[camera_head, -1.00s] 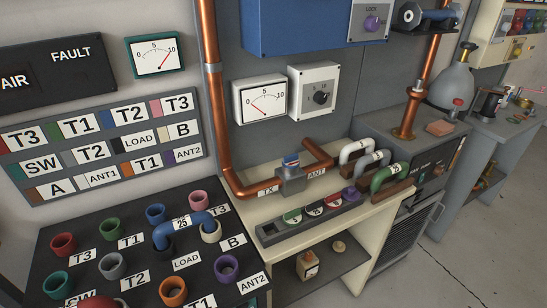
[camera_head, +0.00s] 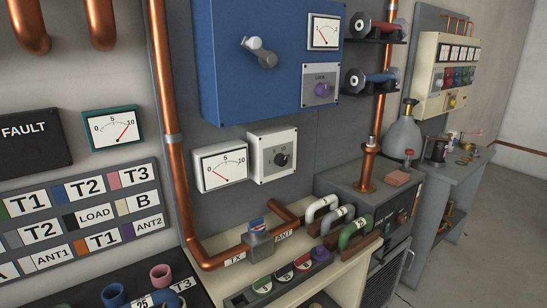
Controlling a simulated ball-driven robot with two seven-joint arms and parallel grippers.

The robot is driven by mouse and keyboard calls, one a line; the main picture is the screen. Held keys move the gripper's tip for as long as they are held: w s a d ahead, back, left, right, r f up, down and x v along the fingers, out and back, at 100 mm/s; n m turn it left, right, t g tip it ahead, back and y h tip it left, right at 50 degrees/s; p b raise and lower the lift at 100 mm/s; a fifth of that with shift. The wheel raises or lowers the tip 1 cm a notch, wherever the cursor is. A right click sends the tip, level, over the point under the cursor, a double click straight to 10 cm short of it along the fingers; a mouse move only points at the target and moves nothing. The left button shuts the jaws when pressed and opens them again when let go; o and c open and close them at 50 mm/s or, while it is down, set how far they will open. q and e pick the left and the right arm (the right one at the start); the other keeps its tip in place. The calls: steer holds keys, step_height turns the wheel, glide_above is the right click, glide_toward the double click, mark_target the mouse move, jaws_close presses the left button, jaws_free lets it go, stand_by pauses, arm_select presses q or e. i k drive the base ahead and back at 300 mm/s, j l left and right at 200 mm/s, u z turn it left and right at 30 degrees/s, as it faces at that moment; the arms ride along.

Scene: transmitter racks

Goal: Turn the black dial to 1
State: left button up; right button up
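The black dial (camera_head: 281,159) is a small round knob on the front of a white box (camera_head: 259,171) fixed to the grey wall panel. Small marks surround the knob; its exact setting is too small to read. A white gauge (camera_head: 221,166) with a 0 to 10 scale is just left of the box, its needle toward the low end. Neither of my grippers is in view, and nothing touches the dial.
A copper pipe (camera_head: 166,90) runs up at the left. Below stands a cream bench (camera_head: 335,282) with pipes and coloured discs. Open floor (camera_head: 470,255) lies at the right.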

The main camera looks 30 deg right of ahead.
mark_target(279, 160)
steer(key=l, duration=0.65)
steer(key=i+l+u, duration=0.1)
steer(key=l, duration=0.6)
